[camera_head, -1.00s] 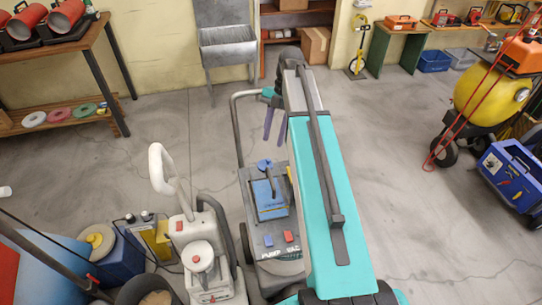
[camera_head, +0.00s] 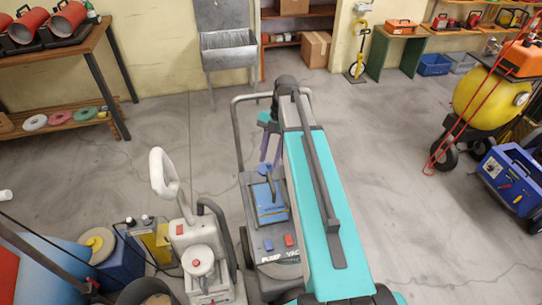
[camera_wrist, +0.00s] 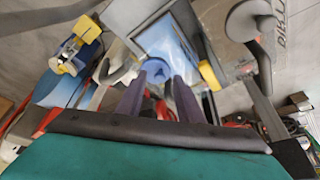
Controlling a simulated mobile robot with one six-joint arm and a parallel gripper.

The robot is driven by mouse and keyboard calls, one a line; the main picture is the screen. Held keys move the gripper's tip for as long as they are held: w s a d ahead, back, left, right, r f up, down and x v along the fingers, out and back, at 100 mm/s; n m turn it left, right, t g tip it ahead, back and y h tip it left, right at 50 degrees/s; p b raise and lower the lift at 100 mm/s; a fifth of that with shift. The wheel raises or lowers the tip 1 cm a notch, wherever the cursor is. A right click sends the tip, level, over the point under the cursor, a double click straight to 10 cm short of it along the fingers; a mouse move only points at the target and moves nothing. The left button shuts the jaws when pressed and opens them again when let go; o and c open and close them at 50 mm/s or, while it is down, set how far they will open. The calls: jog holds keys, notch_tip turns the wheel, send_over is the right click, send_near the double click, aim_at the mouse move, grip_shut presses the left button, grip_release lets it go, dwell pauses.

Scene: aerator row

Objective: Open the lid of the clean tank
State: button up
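The machine marked PUMP and VAC (camera_head: 258,246) stands upright in the middle of the head view. Its blue lid (camera_head: 270,210) lies on top and looks closed, with a blue knob (camera_head: 265,167) at its far end. The lid also shows as a blue panel in the wrist view (camera_wrist: 172,40). My gripper (camera_head: 268,161) has two purple fingers, apart and pointing down near the knob. In the wrist view, the round blue knob (camera_wrist: 157,69) appears between and beyond the fingertips of my gripper (camera_wrist: 156,76). I cannot tell whether they touch it. My arm hides the machine's right side.
A grey-white machine with a looped handle (camera_head: 200,262) stands close on the left. A blue bin (camera_head: 118,262) and yellow can (camera_head: 160,240) are beyond it. A yellow tank cart (camera_head: 490,95) and blue tool caddy (camera_head: 515,180) stand right. The floor between is clear.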

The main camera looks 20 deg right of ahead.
grip_shut()
